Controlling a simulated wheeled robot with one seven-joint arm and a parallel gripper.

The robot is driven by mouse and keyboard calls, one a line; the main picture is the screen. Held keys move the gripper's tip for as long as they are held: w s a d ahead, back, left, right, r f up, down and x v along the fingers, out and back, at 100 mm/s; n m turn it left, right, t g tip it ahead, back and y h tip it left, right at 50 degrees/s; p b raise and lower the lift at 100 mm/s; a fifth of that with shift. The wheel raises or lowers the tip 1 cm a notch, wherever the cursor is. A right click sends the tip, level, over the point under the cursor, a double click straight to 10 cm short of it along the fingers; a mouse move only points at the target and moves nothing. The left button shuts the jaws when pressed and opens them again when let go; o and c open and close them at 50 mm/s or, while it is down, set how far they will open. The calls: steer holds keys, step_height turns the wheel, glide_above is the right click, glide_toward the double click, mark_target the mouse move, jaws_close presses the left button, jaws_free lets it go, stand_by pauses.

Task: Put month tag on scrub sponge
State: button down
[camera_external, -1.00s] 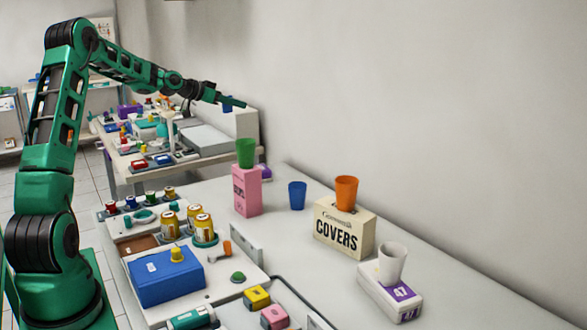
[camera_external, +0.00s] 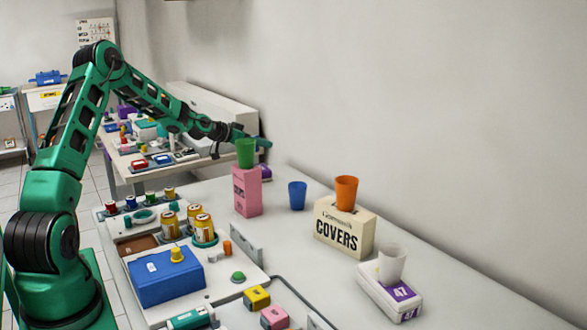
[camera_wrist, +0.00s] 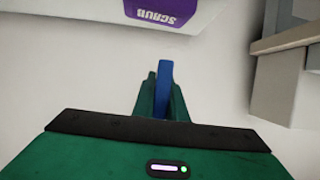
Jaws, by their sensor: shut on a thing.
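My gripper (camera_wrist: 161,90) is shut on a thin blue piece (camera_wrist: 163,78), which I take to be the month tag; no writing on it can be made out. The scrub sponge (camera_wrist: 172,10), with a purple label reading SCRUB, lies ahead at the top edge of the wrist view, partly cut off. The tag is apart from it in that picture. In the external view my gripper (camera_external: 262,143) is in the air just behind the green cup. A small purple patch there, probably the sponge (camera_external: 264,171), is mostly hidden behind the pink box.
The pink box (camera_external: 246,192) with the green cup (camera_external: 245,150) on top stands close to my gripper. A blue cup (camera_external: 297,194) and the COVERS box (camera_external: 345,232) bearing an orange cup (camera_external: 346,190) stand to the right. The wall runs behind.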

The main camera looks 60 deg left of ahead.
steer(key=shift+w+d+f, duration=0.3)
steer(key=shift+f, duration=0.65)
steer(key=shift+w+d+f, duration=0.25)
steer(key=shift+w+f, duration=0.1)
steer(key=shift+f, duration=0.55)
steer(key=shift+w+d+f, duration=0.3)
steer(key=shift+f, duration=0.65)
steer(key=c, duration=1.8)
jaws_free()
steer(key=shift+f, duration=0.1)
steer(key=shift+o, duration=0.2)
steer(key=v, duration=1.2)
